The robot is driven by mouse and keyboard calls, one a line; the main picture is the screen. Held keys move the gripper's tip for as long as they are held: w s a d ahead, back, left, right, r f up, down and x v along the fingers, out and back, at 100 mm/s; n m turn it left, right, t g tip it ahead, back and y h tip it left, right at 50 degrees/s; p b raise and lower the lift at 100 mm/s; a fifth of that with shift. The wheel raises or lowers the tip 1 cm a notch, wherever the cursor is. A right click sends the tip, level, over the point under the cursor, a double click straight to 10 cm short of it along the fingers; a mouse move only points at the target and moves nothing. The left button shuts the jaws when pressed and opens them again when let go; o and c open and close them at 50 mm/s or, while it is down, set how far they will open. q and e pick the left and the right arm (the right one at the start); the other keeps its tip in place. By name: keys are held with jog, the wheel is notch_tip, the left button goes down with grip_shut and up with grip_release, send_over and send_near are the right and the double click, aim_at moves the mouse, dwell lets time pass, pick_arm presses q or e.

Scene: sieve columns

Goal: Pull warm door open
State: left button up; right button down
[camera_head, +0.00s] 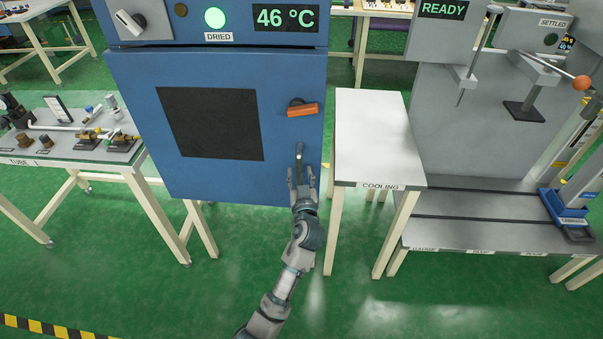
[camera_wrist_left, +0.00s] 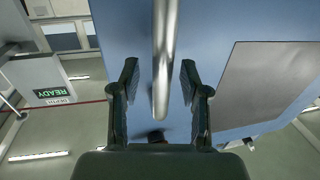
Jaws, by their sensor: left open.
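The warm door (camera_head: 285,75) is a blue panel with a dark window (camera_head: 210,124) on the front of a blue cabinet. I see no clear gap at its edges. An orange latch handle (camera_head: 302,110) lies nearly level at its upper right. Below it is a grey upright bar handle (camera_head: 298,152). My left gripper (camera_head: 304,182) is at the lower end of this handle. In the left wrist view the handle (camera_wrist_left: 165,50) runs between the two spread fingers (camera_wrist_left: 158,95), with space on both sides. My right gripper is out of view.
The cabinet panel (camera_head: 190,38) reads 46 °C beside a green DRIED lamp (camera_head: 215,18). A white COOLING table (camera_head: 375,130) stands close to the right of the door. A TUBE table (camera_head: 85,150) with fittings is at left. Green floor in front is clear.

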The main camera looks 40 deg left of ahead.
pick_arm(q)
jog(key=shift+w+a, duration=0.35)
jog(key=shift+a, duration=0.1)
grip_shut()
